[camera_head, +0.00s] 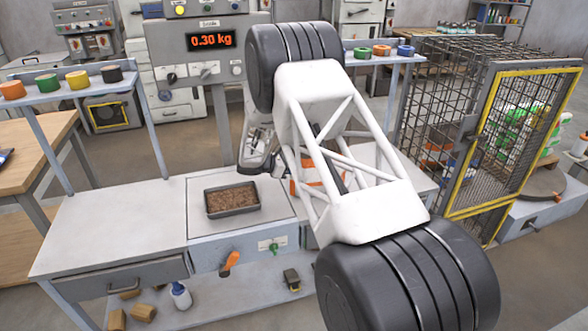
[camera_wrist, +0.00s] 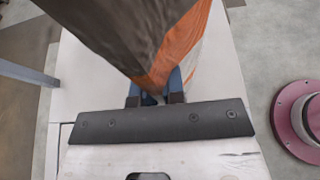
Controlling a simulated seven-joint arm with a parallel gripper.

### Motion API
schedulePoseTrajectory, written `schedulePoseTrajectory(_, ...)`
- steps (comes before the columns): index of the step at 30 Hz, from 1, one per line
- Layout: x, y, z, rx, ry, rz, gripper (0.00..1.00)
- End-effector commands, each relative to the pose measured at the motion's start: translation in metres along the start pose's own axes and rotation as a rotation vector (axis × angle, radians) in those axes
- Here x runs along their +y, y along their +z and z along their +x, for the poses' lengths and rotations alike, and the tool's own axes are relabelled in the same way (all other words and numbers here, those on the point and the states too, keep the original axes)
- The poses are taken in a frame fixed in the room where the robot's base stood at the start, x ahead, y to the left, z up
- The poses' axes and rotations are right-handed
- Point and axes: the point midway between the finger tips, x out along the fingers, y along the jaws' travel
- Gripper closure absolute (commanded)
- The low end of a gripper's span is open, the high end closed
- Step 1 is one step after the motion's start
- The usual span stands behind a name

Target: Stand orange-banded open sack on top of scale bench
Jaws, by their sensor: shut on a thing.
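The orange-banded sack (camera_wrist: 183,46) fills the upper middle of the wrist view, with a dark brown-grey face and an orange band along its right side. My gripper (camera_wrist: 155,96) is shut on its near edge with blue fingertips. In the head view, orange parts of the sack (camera_head: 304,187) show through my arm's white frame, over the right part of the scale bench (camera_head: 110,215). The rest of the sack is hidden by my arm. I cannot tell whether its base touches the bench. The scale display (camera_head: 211,41) reads 0.30 kg.
A dark tray of brown pellets (camera_head: 232,200) stands on the scale plate. The bench's left top is clear. A wire cage with a yellow-framed door (camera_head: 515,140) stands at the right. Coloured rolls (camera_head: 78,80) line the raised shelf. A pink round flanged object (camera_wrist: 302,118) shows in the wrist view.

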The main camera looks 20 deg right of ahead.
Motion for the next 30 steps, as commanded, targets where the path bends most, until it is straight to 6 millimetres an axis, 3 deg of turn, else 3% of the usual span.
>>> schedulePoseTrajectory(12,0.0001,-0.0082,0.0034,0.000,0.000,0.000,1.00)
schedulePoseTrajectory(13,0.0001,-0.0077,0.0032,0.000,0.000,0.000,0.85)
schedulePoseTrajectory(18,0.0001,-0.0076,0.0032,0.000,0.000,0.000,0.60)
schedulePoseTrajectory(30,0.0002,-0.0076,-0.0003,0.000,0.001,0.000,0.60)
